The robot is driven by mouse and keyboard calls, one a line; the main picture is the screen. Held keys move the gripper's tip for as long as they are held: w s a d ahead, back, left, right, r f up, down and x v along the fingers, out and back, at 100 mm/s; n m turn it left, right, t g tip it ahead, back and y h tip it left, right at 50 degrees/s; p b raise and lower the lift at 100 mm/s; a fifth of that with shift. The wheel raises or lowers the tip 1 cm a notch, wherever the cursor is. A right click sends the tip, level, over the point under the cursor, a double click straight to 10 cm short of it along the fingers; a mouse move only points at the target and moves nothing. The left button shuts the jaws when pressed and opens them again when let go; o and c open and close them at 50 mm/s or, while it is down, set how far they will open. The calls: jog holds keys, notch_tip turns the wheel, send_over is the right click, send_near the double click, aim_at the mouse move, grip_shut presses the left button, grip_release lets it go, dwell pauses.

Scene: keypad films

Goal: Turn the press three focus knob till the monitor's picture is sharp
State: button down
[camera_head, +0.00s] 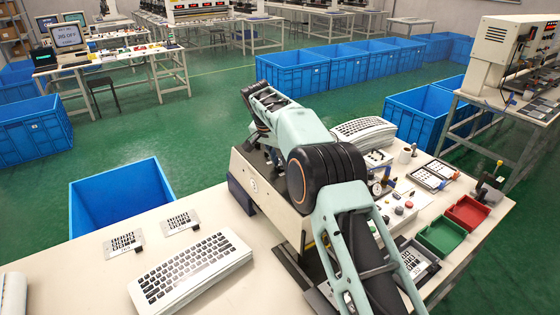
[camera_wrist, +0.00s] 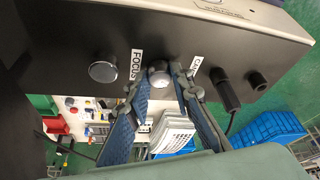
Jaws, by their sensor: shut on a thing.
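My gripper (camera_wrist: 160,88) is shut on this knob, one finger on each side. A second, larger knob (camera_wrist: 103,70) sits left of the label, clear of the fingers. In the head view my gripper (camera_head: 261,132) reaches down behind the top of a cream housing (camera_head: 262,185); its knob side is hidden there. A monitor (camera_head: 68,36) at the far left shows large dark lettering, too small to judge its sharpness.
A second label (camera_wrist: 196,66) and a plug with a cable (camera_wrist: 228,95) sit just right of my fingers. The near table holds a keyboard (camera_head: 190,272), a green tray (camera_head: 441,236) and a red tray (camera_head: 467,212). Blue crates (camera_head: 293,70) stand on the green floor.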

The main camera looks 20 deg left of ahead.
jog(key=shift+n+b, duration=0.3)
jog(key=shift+b, duration=0.05)
jog(key=shift+d+n+y+b, duration=0.15)
jog(key=shift+n+y+b, duration=0.55)
jog(key=shift+n, duration=0.5)
jog(key=shift+n+y, duration=0.4)
jog(key=shift+n, duration=1)
jog(key=c, duration=1.7)
grip_release()
jog(key=v, duration=1.2)
jog(key=shift+d, duration=0.1)
